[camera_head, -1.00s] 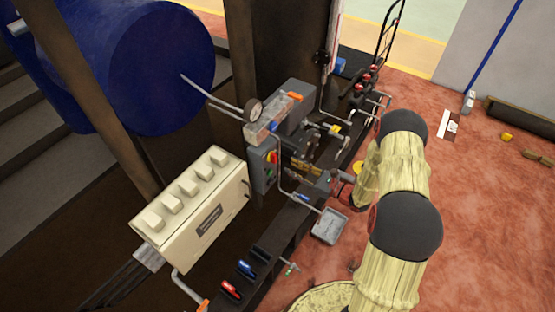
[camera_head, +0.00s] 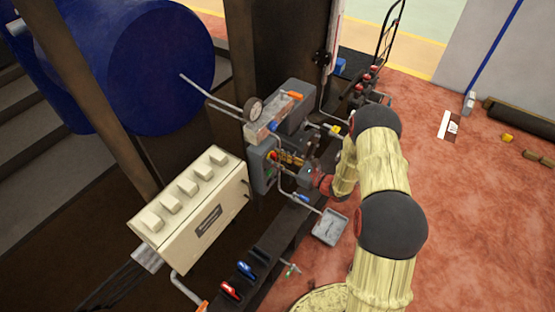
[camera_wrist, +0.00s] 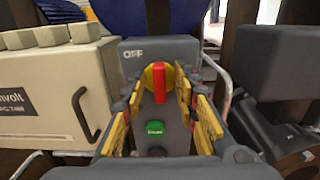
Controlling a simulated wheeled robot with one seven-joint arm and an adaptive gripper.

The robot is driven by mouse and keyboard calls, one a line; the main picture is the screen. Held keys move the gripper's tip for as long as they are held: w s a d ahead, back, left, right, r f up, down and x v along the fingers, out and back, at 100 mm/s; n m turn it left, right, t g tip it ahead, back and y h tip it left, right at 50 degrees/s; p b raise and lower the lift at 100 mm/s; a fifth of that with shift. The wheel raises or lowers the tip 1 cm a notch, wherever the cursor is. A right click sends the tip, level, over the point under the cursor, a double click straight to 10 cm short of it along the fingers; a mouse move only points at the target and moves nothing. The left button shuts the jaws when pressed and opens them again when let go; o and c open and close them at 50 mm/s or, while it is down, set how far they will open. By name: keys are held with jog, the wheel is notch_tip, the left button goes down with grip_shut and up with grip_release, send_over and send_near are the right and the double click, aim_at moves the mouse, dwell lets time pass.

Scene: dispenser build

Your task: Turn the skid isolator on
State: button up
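The skid isolator is a grey box (camera_wrist: 170,52) marked OFF at its top. Its red handle (camera_wrist: 158,84) stands upright on a yellow disc. A green button (camera_wrist: 154,127) sits below the handle. My gripper (camera_wrist: 161,90) is open, with a yellow-padded finger on each side of the handle; I cannot tell whether either touches it. In the head view my gripper (camera_head: 289,160) points at the front of the isolator box (camera_head: 261,167), hiding part of it.
A cream cabinet (camera_wrist: 50,88) with a black handle is left of the isolator, and a grey box (camera_wrist: 285,62) is on its right. A grey tray (camera_head: 330,227) stands nearer. Red floor (camera_head: 480,220) at right is mostly clear.

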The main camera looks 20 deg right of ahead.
jog(key=shift+c, duration=1.2)
jog(key=c, duration=0.4)
grip_shut()
jog(key=shift+m, duration=0.4)
jog(key=m+p, duration=0.1)
jog(key=m, duration=0.1)
jog(key=shift+m+p, duration=0.3)
jog(key=shift+m, duration=0.1)
jog(key=m+p, duration=0.1)
jog(key=m, duration=0.3)
jog(key=m+p, duration=0.2)
jog(key=m, duration=0.3)
jog(key=m+p, duration=0.1)
jog(key=m, duration=0.4)
jog(key=shift+w+d+f, duration=0.15)
jog(key=shift+d+f, duration=0.1)
jog(key=shift+m, duration=0.3)
